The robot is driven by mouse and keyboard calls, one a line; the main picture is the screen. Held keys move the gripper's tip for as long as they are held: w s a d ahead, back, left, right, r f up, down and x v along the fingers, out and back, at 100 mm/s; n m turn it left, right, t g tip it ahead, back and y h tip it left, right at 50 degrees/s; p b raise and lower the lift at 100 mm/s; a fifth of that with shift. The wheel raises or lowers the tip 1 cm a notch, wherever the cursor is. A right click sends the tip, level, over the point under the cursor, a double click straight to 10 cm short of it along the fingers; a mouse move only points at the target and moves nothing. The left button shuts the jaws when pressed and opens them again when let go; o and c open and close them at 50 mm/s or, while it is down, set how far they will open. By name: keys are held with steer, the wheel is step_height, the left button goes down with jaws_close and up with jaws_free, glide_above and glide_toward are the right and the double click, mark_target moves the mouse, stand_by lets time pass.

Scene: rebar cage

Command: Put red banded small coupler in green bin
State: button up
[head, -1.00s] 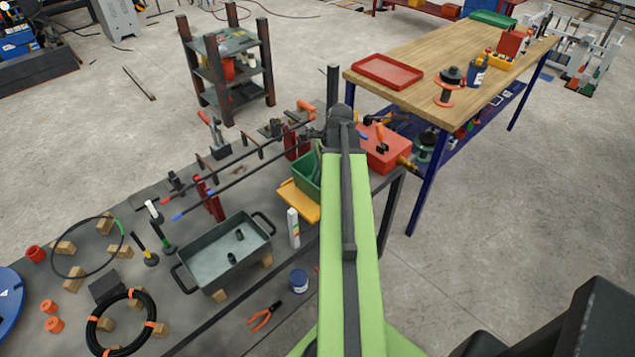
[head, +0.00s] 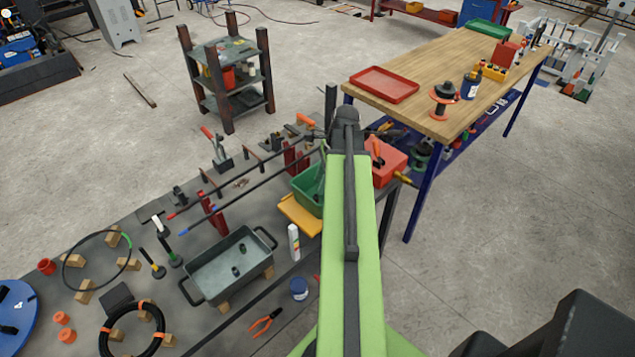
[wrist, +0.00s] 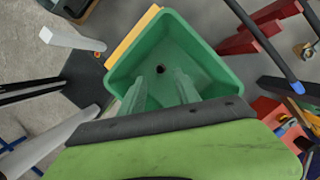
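The green bin (head: 306,190) stands by a yellow board at the bench's far right end, partly hidden by my arm. In the wrist view the bin (wrist: 213,75) is seen from above. My gripper (wrist: 166,76) is over and partly inside its opening, with two pale fingers apart and nothing seen clasped between them. A small dark round thing (wrist: 160,71) shows near the bin's floor between the fingertips; I cannot make out a red band on it. In the head view my gripper is hidden by my arm. Two small dark couplers (head: 236,271) stand in the grey tray.
The grey tray (head: 203,290) lies on the grey bench. Rebars on red stands (head: 212,214) run left of the bin. A white tube (head: 294,242) stands in front of the bin. A red box (head: 388,165) and wooden table (head: 440,75) are to the right.

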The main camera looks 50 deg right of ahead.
steer(key=p+v, duration=0.3)
steer(key=v, duration=0.2)
steer(key=shift+s+r, duration=0.1)
steer(key=shift+r, duration=0.1)
steer(key=w+a+n+g, duration=0.1)
steer(key=w+a+n, duration=0.4)
steer(key=a, duration=0.3)
steer(key=w+a+n, duration=0.4)
steer(key=a+n, duration=0.1)
steer(key=a, duration=0.4)
steer(key=w+a+n+h, duration=0.2)
steer(key=a+n, duration=1.3)
steer(key=a, duration=0.9)
steer(key=shift+w+a+f+n+g, duration=0.25)
steer(key=shift+w+f+n+g, duration=0.2)
steer(key=shift+w, duration=0.3)
steer(key=shift+f, duration=0.1)
